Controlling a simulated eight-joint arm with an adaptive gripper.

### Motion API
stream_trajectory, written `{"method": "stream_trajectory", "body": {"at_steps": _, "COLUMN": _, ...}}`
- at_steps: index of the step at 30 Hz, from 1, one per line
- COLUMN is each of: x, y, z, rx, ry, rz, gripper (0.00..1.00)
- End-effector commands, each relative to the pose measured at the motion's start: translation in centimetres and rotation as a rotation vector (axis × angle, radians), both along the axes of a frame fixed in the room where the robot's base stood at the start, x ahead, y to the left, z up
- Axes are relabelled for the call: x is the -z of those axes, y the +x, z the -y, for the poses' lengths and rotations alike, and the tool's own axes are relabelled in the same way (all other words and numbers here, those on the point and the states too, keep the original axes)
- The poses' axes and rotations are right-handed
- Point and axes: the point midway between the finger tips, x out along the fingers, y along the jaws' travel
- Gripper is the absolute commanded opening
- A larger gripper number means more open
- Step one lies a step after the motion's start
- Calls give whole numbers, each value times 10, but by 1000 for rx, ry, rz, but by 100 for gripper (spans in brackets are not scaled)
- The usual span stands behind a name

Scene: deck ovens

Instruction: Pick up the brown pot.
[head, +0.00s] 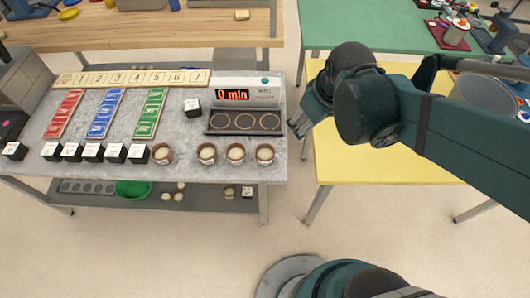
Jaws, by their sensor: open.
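Several small brown pots with pale contents stand along the front edge of the grey table. One brown pot (162,161) stands beside the black-and-white cubes. Three more stand to its right: a left one (207,161), a middle one (235,161) and a right one (265,161). Another small brownish round thing (229,192) is on the shelf below, too small to tell clearly. My gripper (294,130) is open and appears empty, near the grey table's right edge, above and right of the rightmost pot, apart from it. Its fingers are partly hidden by my wrist.
The grey table (185,135) also carries a device reading "0 min" (232,95) with three rings, coloured strips (107,112), a numbered board (130,78) and black-and-white cubes (72,150). A yellow table (350,165) stands right. A green bowl (133,190) is on the lower shelf.

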Motion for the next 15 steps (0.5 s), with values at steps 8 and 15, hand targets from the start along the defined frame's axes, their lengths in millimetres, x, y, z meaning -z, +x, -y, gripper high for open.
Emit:
{"method": "stream_trajectory", "body": {"at_steps": 8, "x": 13, "y": 8, "z": -32, "rx": -173, "ry": -52, "rz": -67, "gripper": 59}}
{"method": "stream_trajectory", "body": {"at_steps": 15, "x": 29, "y": 11, "z": -59, "rx": -324, "ry": -94, "rz": -123, "gripper": 59}}
